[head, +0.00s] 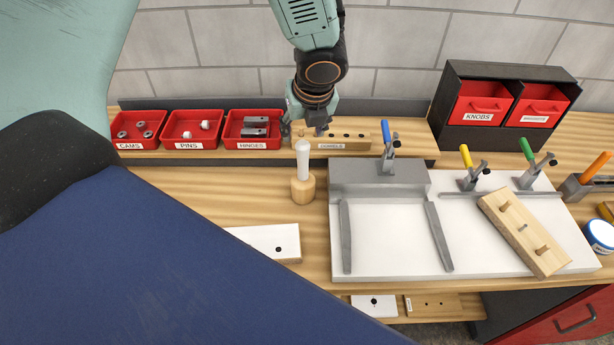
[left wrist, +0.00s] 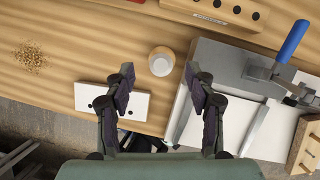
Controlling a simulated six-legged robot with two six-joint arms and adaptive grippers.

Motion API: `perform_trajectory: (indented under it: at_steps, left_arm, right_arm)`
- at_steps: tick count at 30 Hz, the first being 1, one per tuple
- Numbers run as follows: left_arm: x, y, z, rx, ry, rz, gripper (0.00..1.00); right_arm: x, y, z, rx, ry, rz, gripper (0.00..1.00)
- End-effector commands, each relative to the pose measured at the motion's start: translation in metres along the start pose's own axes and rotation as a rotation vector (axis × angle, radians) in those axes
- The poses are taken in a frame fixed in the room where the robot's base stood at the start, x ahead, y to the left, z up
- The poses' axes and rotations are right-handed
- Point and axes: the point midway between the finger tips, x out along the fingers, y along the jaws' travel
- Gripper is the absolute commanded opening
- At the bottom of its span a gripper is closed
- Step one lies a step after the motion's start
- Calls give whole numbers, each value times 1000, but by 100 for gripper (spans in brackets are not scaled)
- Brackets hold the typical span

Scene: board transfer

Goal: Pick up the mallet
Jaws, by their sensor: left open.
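The mallet (head: 303,162) stands upright on the wooden bench, with a pale handle up and a round wooden head down. In the left wrist view the mallet (left wrist: 161,61) shows from above as a round shape, beyond and between the fingertips. My left gripper (head: 306,122) is open and empty. In the head view it appears above the mallet's handle top, in front of the dowel rack. In the left wrist view its two fingers (left wrist: 160,88) are spread wide. I see no contact with the mallet. My right gripper is not in view.
Red bins (head: 252,129) and a dowel rack (head: 335,138) stand behind. A white fixture board (head: 390,262) with clamps is close right of the mallet. A white drilled plate (head: 262,240) lies in front. A wooden board with pegs (head: 515,225) rests at right.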

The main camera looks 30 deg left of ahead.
Motion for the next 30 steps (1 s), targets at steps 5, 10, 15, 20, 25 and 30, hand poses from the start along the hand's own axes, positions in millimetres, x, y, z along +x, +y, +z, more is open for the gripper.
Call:
perform_trajectory:
  at_steps: [5, 10, 15, 20, 25, 30]
  left_arm:
    - [15, 3, -5, 1, 2, 1, 55]
    - [32, 4, -9, 2, 2, 2, 55]
    - [57, 4, -18, 2, 3, 2, 55]
    - [74, 3, -17, 0, 2, 1, 55]
    - [77, 1, -15, 0, 0, 1, 55]
    - [77, 0, -14, 0, 1, 1, 52]
  right_arm:
    - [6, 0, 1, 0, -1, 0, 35]
    - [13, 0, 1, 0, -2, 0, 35]
    - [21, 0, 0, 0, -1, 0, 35]
    - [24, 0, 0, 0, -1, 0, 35]
    - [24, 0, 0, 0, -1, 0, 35]
    - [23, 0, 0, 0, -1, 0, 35]
